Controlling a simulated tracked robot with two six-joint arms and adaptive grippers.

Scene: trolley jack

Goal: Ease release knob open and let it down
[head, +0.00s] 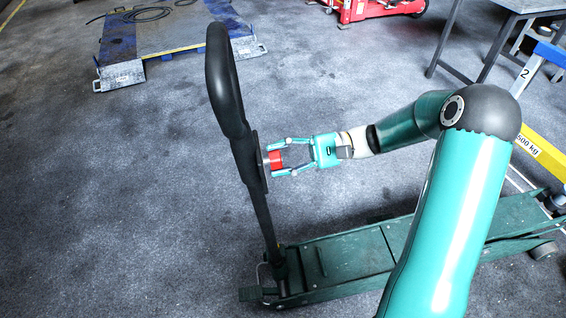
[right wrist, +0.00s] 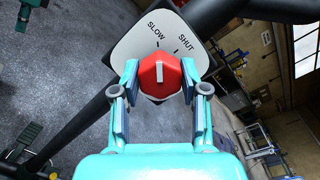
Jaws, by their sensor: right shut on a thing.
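The red release knob (head: 274,160) sits on a plate on the black jack handle (head: 222,85), which stands up from the green trolley jack (head: 345,255). My right gripper (head: 273,160) is shut on the knob, its fingers on either side. In the right wrist view the knob (right wrist: 160,76) shows a white pointer line, roughly upright and toward the SLOW tick. The label plate (right wrist: 135,45) reads SLOW and SHUT. The jack's far end is partly hidden by my arm. My left gripper is out of view.
A yellow beam (head: 540,152) marked 500 kg is at the right, near the jack's far end. A blue beam (head: 540,60) and a metal table (head: 480,40) stand behind it. A blue-edged platform (head: 165,30) and a red machine (head: 370,8) are at the back. Floor left of the handle is clear.

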